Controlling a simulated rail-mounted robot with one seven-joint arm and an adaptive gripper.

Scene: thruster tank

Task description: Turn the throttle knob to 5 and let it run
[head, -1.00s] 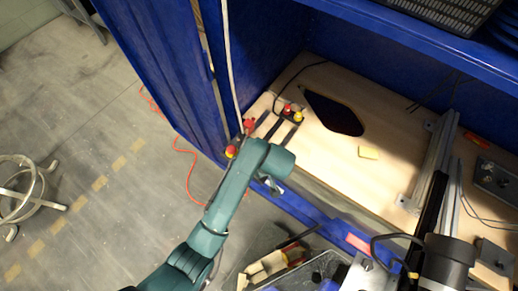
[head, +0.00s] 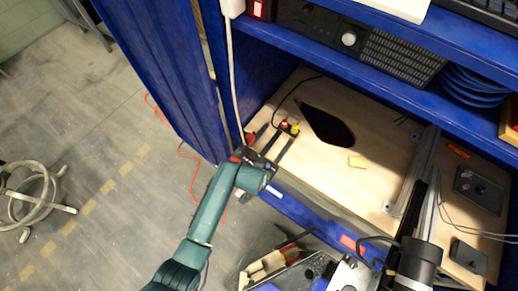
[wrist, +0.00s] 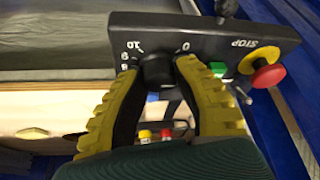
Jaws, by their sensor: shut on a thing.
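In the wrist view, the black throttle knob (wrist: 157,71) sits on a dark control panel (wrist: 210,36) with a printed scale. The marks 0 and 10 show beside the knob, with smaller figures partly covered at left. My gripper (wrist: 156,76) has its yellow-padded fingers on either side of the knob, shut on it. The knob's pointer is hidden, so its setting cannot be read. A green button (wrist: 217,69) and a red stop button (wrist: 268,75) on a yellow base lie to the right. In the head view, my gripper end covers most of the panel.
Red and yellow connectors (head: 289,127) stand behind my gripper. A blue shelf (head: 375,68) overhangs the bench. A toolbox (head: 290,268) stands at the front.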

